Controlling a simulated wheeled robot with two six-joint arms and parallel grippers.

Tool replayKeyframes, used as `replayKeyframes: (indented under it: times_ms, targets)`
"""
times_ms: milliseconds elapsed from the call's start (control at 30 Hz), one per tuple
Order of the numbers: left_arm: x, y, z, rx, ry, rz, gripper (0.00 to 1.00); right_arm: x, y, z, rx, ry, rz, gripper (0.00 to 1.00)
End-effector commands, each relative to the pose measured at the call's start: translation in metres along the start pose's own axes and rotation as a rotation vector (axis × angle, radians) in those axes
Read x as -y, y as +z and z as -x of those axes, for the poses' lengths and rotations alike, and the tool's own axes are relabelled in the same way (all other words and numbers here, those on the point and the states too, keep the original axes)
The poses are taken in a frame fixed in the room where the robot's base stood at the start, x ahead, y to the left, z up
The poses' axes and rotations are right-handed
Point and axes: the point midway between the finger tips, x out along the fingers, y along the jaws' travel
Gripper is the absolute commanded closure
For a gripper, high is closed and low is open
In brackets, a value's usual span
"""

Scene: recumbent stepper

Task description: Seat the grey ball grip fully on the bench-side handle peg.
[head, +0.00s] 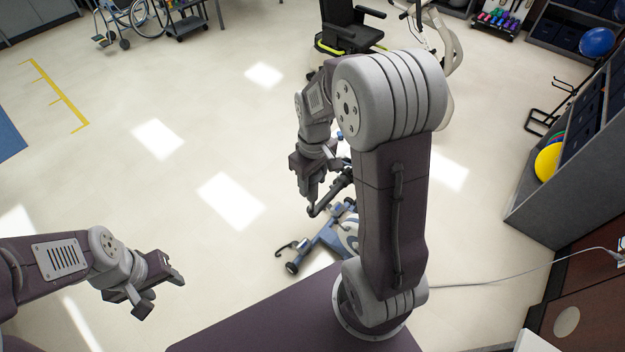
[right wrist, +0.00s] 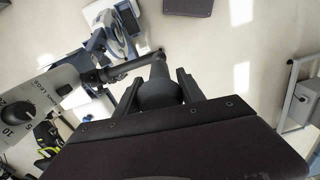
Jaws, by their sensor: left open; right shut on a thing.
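My right gripper (right wrist: 160,88) is shut on the dark grey ball grip (right wrist: 158,93), with one finger on each side of it. A black handle bar (right wrist: 125,69) comes in from the left and its end meets the grip's narrow neck. I cannot tell how far the peg sits inside the grip. In the head view my right gripper (head: 309,195) is at the end of the black handle (head: 335,192), above the stepper's blue frame (head: 328,238); the ball grip cannot be made out there. My left gripper (head: 158,293) is open and empty over the floor at lower left.
The stepper's dial panel (right wrist: 25,105) stands at left in the wrist view. A wheelchair (head: 128,20) and a black seat (head: 350,28) stand far back. A cable (head: 500,281) crosses the floor. The floor at left is clear.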

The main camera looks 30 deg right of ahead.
Motion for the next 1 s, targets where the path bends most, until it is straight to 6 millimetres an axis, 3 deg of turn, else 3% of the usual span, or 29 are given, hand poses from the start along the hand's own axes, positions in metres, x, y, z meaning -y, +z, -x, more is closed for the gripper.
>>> replayKeyframes:
  times_ms: [1000]
  targets:
    - [0.0, 0.002, -0.015, 0.0, 0.0, 0.0, 0.5, 0.0, 0.001, -0.02, 0.0, 0.0, 0.0, 1.0]
